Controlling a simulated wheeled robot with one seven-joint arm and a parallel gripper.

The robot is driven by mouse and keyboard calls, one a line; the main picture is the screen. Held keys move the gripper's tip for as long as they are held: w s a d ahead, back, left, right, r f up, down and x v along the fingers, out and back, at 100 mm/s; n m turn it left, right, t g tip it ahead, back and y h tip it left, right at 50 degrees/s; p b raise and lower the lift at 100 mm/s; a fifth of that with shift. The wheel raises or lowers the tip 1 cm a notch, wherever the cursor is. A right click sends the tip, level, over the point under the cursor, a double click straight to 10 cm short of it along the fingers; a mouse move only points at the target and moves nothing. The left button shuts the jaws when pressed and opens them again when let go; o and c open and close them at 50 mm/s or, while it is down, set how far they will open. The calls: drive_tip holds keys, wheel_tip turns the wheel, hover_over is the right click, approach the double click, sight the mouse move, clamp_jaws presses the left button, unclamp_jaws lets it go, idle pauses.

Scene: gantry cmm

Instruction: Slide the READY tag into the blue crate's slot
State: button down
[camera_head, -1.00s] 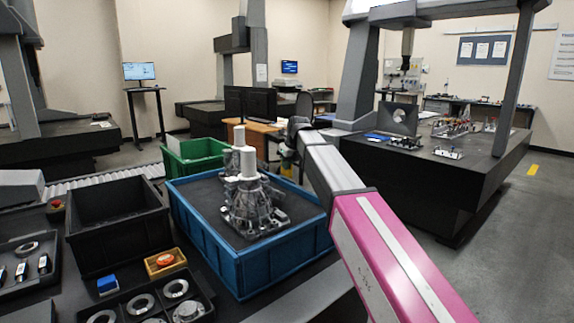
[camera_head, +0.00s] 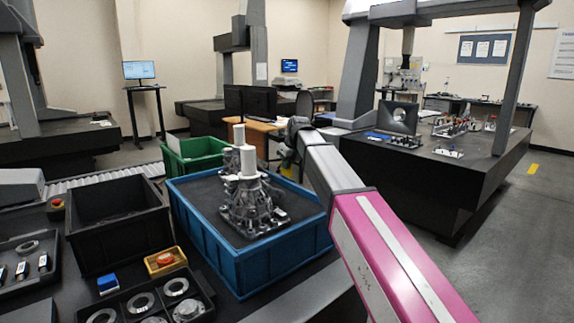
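The blue crate (camera_head: 262,262) stands on the dark bench in the middle, with a grey metal casting (camera_head: 250,207) and white cylinders in it. Its slot cannot be made out from this side. I cannot make out the READY tag in this view. My arm, with a pink link and a grey link, reaches from the lower right up and over behind the crate's far right corner. My gripper is hidden beyond the arm's far end, so its fingers and anything in them do not show.
A green crate (camera_head: 193,157) stands behind the blue one. A black bin (camera_head: 118,226), a small yellow tray (camera_head: 165,262), a blue block (camera_head: 108,284) and a black tray of metal rings (camera_head: 208,306) lie to the left. A measuring machine's dark table (camera_head: 440,181) stands at right.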

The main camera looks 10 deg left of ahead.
drive_tip(key=shift+f, duration=1.6)
idle(0.9)
drive_tip(key=c, duration=1)
unclamp_jaws()
drive_tip(key=shift+r, duration=0.15)
drive_tip(key=shift+r, duration=3.35)
drive_tip(key=shift+d, duration=0.1)
